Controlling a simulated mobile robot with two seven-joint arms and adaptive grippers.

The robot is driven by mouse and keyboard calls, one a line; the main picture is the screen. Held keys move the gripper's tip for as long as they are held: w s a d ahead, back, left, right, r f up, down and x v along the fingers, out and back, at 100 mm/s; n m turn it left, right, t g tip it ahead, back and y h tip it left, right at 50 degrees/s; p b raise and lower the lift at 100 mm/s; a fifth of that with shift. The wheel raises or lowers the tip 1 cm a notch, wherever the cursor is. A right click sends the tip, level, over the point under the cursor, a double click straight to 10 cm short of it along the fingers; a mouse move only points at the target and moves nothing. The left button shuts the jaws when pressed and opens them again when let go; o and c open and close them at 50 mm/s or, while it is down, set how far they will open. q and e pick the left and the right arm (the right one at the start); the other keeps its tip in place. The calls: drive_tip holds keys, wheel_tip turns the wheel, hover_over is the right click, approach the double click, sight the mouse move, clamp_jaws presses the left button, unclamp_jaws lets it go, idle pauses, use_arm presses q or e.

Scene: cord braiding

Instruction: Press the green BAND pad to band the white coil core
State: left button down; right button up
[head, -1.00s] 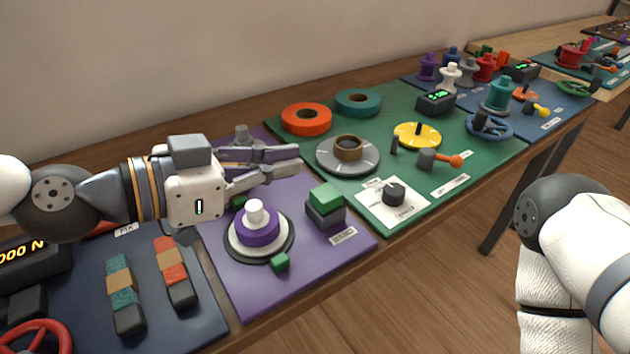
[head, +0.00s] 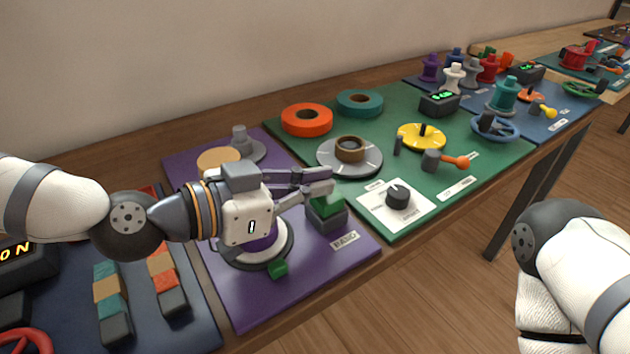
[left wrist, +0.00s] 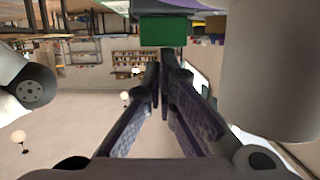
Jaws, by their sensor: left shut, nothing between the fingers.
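The green pad (head: 326,209) sits on a dark block on the purple board (head: 290,300), behind a small printed label. My left gripper (head: 329,187) is shut and empty, with its fingertips just above the pad; I cannot tell whether they touch. The left wrist view shows the green pad (left wrist: 162,32) just beyond the shut fingertips (left wrist: 164,80). The coil with its purple winding (head: 262,246) stands on a round, pale-rimmed base left of the pad. My gripper body hides the white core. My right arm is at the right edge, its gripper out of view.
A small green block (head: 278,269) sits at the front of the coil base. A grey post (head: 240,142) and a tan disc (head: 218,158) are behind my left gripper. The green board (head: 460,195) to the right holds a dial (head: 397,196) and an orange ring (head: 307,120).

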use_arm(q)
drive_tip(key=shift+f, duration=0.85)
drive_tip(key=shift+s, duration=0.1)
use_arm(e)
drive_tip(key=shift+s+f, duration=0.25)
drive_tip(key=shift+s, duration=0.05)
use_arm(q)
drive_tip(key=shift+f, duration=0.25)
wheel_tip(320, 180, up, 6)
drive_tip(key=shift+d+f+p, duration=0.15)
drive_tip(key=shift+p, duration=1)
drive_tip(key=p+v, duration=0.1)
drive_tip(key=v, duration=0.9)
drive_tip(key=shift+f, duration=0.45)
use_arm(e)
drive_tip(key=shift+t, duration=0.7)
drive_tip(key=w+r, duration=0.2)
drive_tip(key=w+a+r, duration=0.1)
drive_tip(key=w+r, duration=0.1)
drive_tip(key=shift+r, duration=0.1)
drive_tip(key=shift+s, duration=0.15)
